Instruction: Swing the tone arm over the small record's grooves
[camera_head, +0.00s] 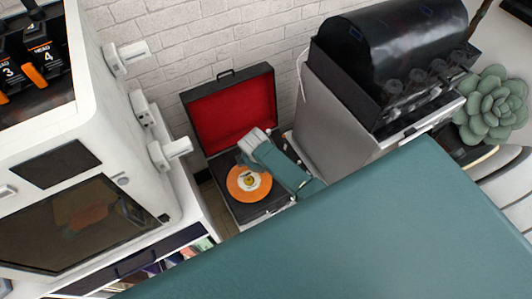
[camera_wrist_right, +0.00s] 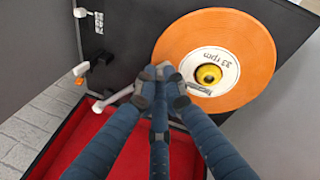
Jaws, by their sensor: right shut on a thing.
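The record player (camera_head: 226,208) is an open black case with a red-lined lid (camera_head: 230,112). A small orange record (camera_head: 236,188) with a white label and yellow centre lies flat on it; the record also shows in the right wrist view (camera_wrist_right: 240,40). My right gripper (camera_wrist_right: 163,84) is shut on the pale tone arm (camera_wrist_right: 119,97). Its fingertips overlap the record's edge in that view and hide the tone arm's far end. I cannot tell the tone arm's height over the record. My left gripper is not in view.
A white machine (camera_head: 130,100) stands left of the player, and a grey cabinet (camera_head: 335,120) with a black domed machine (camera_head: 390,45) stands right of it. A brick wall (camera_head: 200,35) is behind. Small white controls (camera_wrist_right: 82,69) sit on the player's deck.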

